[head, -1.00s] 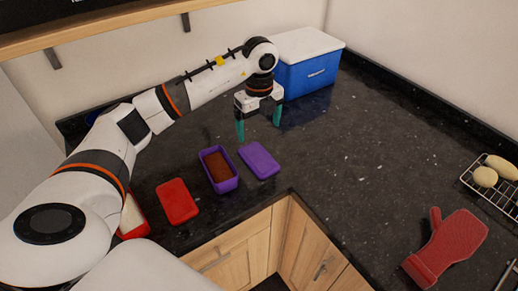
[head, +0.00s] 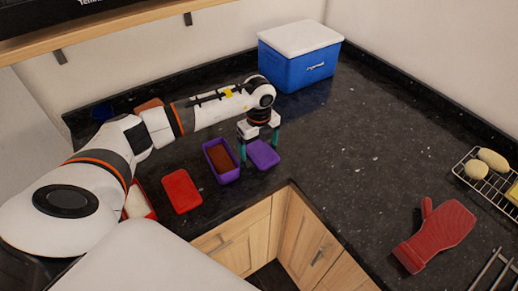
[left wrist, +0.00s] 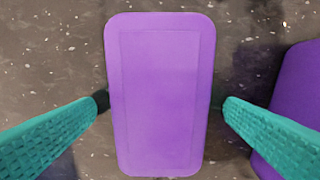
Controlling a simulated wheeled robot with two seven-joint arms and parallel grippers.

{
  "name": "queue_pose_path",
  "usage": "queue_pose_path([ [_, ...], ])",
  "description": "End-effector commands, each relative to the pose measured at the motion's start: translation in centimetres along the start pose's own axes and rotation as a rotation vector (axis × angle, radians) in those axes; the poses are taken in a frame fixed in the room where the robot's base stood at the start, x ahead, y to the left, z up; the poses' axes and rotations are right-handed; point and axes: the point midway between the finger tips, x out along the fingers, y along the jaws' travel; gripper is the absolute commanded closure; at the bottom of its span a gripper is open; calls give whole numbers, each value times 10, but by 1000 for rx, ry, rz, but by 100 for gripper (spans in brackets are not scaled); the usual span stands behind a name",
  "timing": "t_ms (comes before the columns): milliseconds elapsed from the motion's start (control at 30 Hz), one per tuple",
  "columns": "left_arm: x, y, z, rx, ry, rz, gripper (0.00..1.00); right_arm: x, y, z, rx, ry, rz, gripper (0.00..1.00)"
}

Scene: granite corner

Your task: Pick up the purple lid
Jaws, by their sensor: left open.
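The purple lid (head: 263,154) lies flat on the dark granite counter, just right of a purple container (head: 221,160) with brown contents. My left gripper (head: 260,157) is open and pointing down over the lid, with its teal fingers on either side of it. In the left wrist view the lid (left wrist: 160,95) lies lengthwise between the two fingertips (left wrist: 162,103), with a gap showing on each side. Whether the fingertips touch the counter I cannot tell. My right gripper is not in view.
A red lid (head: 181,191) and a red container (head: 137,203) with white contents lie to the left. A blue cooler (head: 299,62) stands behind. A red oven mitt (head: 436,236) and a wire rack (head: 485,185) are at the right. The middle counter is clear.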

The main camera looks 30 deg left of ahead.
Motion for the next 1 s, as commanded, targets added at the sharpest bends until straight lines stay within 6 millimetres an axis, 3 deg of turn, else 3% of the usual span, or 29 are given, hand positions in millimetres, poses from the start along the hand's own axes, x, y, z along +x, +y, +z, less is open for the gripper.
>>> queue_pose_path([
  [33,0,0,0,0,0,0,7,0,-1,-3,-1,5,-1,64],
  [333,0,0,0,0,0,0,54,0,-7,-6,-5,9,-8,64],
  [667,-8,1,0,1,0,2,55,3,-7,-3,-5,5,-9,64],
  [1000,-72,1,0,1,2,4,55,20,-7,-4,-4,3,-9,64],
])
